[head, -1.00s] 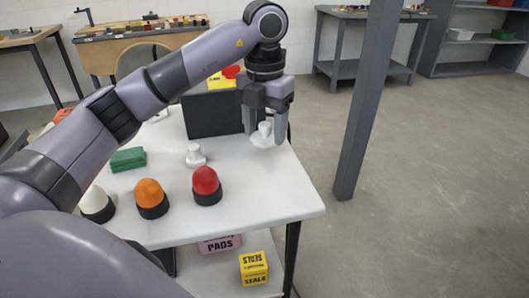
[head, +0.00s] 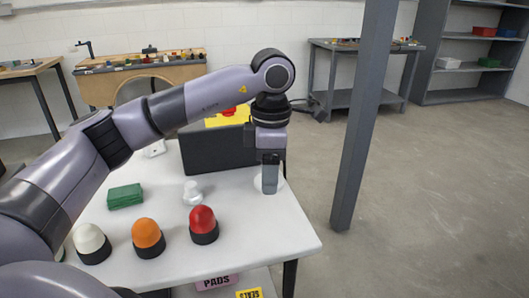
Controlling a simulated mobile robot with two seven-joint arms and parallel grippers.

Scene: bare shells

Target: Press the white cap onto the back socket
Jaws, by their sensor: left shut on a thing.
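A round white piece with a flat, disc-like base (head: 283,185) is at the right side of the white table. My left gripper (head: 270,188) points down on it and is shut on its knob, which the fingers hide. I cannot tell whether the disc touches the table. A similar white knobbed piece (head: 193,193) stands upright, apart from it, left of the gripper. A white dome (head: 91,238) sits on a black base at the front left. I cannot tell which white piece is the cap, and no empty socket shows clearly. My right gripper is not in view.
An orange dome (head: 147,233) and a red dome (head: 203,220) stand on black bases along the front. Green blocks (head: 125,196) lie at the left. A dark upright panel (head: 217,149) stands behind. A grey post (head: 364,120) rises right of the table (head: 262,239).

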